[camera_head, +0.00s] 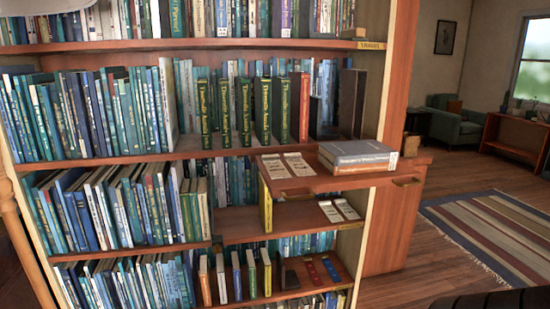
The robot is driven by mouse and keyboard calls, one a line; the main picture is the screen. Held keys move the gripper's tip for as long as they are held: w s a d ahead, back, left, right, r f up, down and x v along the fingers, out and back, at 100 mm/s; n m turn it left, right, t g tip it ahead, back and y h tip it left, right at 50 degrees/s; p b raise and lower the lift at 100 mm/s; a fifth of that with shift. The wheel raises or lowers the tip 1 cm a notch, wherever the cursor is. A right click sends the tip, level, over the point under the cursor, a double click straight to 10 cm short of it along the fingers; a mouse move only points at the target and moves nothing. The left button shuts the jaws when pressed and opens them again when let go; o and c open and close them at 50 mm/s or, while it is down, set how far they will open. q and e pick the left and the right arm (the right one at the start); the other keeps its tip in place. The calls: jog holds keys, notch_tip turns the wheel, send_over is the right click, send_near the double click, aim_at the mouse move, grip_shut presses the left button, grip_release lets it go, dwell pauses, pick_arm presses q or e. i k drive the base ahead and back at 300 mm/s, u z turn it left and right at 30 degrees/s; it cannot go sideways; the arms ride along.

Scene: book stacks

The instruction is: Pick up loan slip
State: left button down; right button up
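Two printed paper slips lie flat, side by side, on the wooden pull-out shelf: a left slip (274,167) and a right slip (299,164). Two more pale printed slips, a left one (330,212) and a right one (347,209), lie on the shelf board below. The print is too small to read, so I cannot tell which is the loan slip. Neither of my grippers shows in the head view.
Two stacked books, a grey one (357,152) on top, lie right of the upper slips. Upright green books (263,112) stand behind. Red and blue strips (312,272) lie on a lower tray. Open floor (400,285) and a striped rug (490,235) are at right.

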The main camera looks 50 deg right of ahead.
aim_at(275, 168)
jog(key=z, duration=0.85)
jog(key=i, duration=0.85)
jog(key=z, duration=0.95)
